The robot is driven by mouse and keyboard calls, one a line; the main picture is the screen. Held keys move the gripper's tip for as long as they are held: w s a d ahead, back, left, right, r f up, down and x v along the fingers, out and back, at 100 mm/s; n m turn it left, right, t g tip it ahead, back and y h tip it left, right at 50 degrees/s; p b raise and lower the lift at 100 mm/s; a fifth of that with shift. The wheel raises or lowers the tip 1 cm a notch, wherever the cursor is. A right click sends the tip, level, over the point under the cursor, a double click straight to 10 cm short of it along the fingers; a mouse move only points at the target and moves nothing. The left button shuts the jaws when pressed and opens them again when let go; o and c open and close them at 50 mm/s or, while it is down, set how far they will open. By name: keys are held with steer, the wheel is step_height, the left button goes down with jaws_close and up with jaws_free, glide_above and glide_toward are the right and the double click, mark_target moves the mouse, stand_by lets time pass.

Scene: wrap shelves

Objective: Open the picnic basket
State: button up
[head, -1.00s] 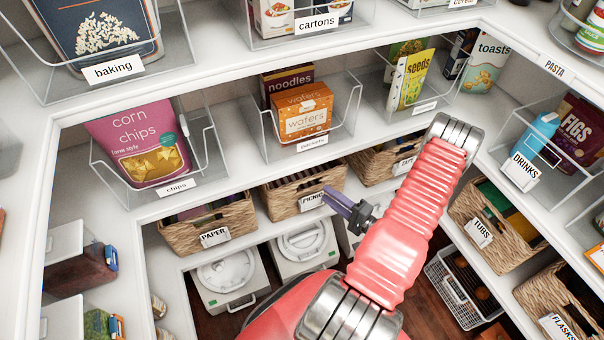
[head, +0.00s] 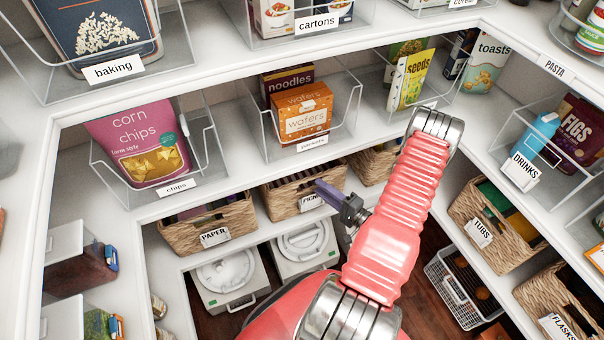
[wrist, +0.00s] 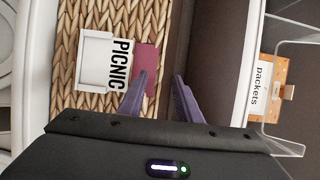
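The picnic basket (head: 272,203) is a woven tan basket with a white PICNIC label on its front, on the shelf below the wafers and noodles. In the wrist view its woven front (wrist: 152,22) fills the left-middle, with the label (wrist: 108,62) turned sideways and a maroon patch beside it. My gripper (head: 320,186) is in front of the basket's upper right part and covers some of the label in the head view. In the wrist view my gripper (wrist: 160,88) is open, one finger over the maroon patch and the other over the dark area beside it. I cannot tell if they touch.
The PAPER basket (head: 185,236) stands left of the picnic basket, and another basket (head: 372,166) stands to its right. The packets bin (head: 345,130) is on the shelf above. White lidded containers (head: 228,282) sit below.

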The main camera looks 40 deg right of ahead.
steer(key=w, duration=0.6)
steer(key=w+a, duration=0.1)
steer(key=w, duration=0.3)
steer(key=shift+w, duration=0.1)
steer(key=shift+c, duration=0.4)
jaws_close()
